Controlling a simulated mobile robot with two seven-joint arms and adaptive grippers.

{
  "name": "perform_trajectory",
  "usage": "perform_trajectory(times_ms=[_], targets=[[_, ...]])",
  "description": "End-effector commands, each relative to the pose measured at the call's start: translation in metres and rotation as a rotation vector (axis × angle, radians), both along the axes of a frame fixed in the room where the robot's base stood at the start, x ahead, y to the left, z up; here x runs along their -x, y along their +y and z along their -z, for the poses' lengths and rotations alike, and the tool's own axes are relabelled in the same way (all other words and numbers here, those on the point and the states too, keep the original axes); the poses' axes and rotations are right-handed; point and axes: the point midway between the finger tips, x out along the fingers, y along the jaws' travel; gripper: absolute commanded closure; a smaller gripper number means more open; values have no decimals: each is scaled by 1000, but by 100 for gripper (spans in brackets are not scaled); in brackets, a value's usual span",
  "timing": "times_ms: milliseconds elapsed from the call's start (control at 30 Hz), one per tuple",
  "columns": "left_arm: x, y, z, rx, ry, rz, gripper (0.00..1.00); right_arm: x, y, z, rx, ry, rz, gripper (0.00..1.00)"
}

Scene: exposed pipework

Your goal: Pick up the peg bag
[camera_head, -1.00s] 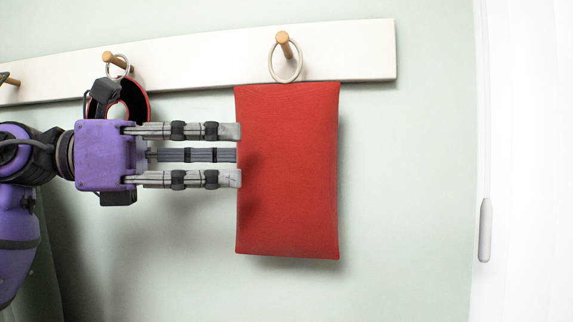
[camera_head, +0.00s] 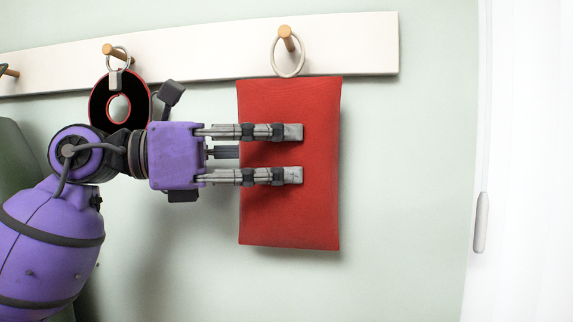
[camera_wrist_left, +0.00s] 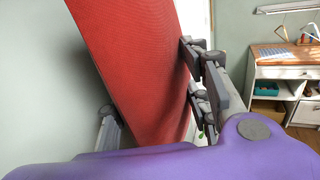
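The peg bag (camera_head: 285,215) is a flat red rectangular bag. It hangs by a pale ring (camera_head: 289,58) from a wooden peg (camera_head: 287,36). My left gripper (camera_head: 297,154) reaches in from the left, with two fingers across the bag's front. Its third finger passes behind the bag's left edge, its tip hidden. In the left wrist view the bag (camera_wrist_left: 135,60) hangs between the spread fingers, with visible space beside the single finger (camera_wrist_left: 108,130); the paired fingers are close to the other face. The gripper looks open. My right gripper is not in view.
A white peg rail (camera_head: 220,52) runs along the pale green wall. A dark ring-shaped item with red edges (camera_head: 103,100) hangs on another peg, close behind my left wrist. A desk (camera_wrist_left: 280,68) shows in the wrist view.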

Motion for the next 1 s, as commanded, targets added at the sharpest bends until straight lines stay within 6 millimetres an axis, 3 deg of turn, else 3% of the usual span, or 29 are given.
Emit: perform_trajectory(times_ms=[33,200,567,833,1000], targets=[[0,0,0,0,0,0,68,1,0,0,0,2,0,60],[0,0,0,0,0,0,90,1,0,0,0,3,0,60],[0,0,-6,1,-2,0,90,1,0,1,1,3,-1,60],[0,1,-39,0,-3,-2,90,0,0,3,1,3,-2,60],[38,9,-33,-3,-4,-2,90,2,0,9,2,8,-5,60]])
